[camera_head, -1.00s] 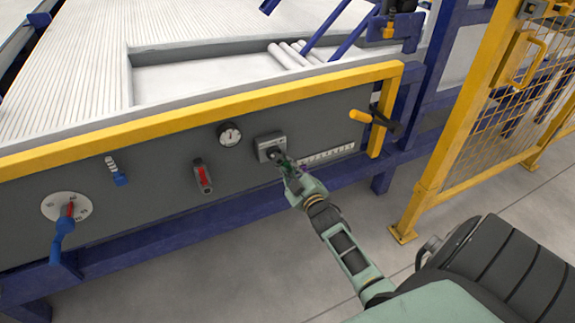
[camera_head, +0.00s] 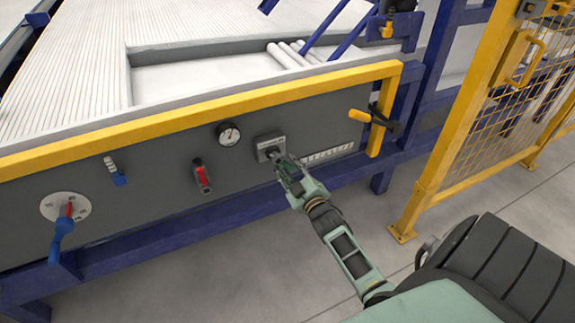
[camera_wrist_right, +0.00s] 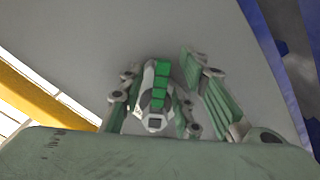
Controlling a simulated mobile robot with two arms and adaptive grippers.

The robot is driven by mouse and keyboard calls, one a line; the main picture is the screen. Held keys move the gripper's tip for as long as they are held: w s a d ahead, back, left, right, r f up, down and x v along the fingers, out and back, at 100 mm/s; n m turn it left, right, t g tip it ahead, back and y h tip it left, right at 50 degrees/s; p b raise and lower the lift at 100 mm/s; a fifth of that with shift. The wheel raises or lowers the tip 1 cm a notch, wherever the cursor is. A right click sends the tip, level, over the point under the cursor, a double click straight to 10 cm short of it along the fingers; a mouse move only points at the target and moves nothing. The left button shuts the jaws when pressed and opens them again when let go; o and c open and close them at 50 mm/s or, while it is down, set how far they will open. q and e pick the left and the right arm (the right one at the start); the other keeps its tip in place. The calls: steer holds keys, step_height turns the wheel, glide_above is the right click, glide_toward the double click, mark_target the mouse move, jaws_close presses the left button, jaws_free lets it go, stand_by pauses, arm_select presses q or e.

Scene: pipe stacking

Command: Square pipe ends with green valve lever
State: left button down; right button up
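The grey valve box (camera_head: 270,145) sits on the dark control panel, with a dark round knob on its front. My right gripper (camera_head: 281,164) is at the lower right of this box, close to the knob; contact cannot be told. In the right wrist view, a bright green ribbed piece (camera_wrist_right: 161,85), which looks like the lever, sits between the fingers of my right gripper (camera_wrist_right: 165,92). The fingers are spread apart, with visible gaps beside the green piece. In the head view the gripper hides the green lever. White pipes (camera_head: 290,54) lie on the table above. My left gripper is out of view.
A yellow rail (camera_head: 200,109) runs above the panel. A gauge (camera_head: 228,134), a red lever (camera_head: 201,176), a blue-handled dial (camera_head: 65,210) and a yellow-handled lever (camera_head: 368,118) are on the panel. A yellow mesh fence (camera_head: 490,100) stands at right.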

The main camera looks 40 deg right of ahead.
steer(key=v, duration=1.1)
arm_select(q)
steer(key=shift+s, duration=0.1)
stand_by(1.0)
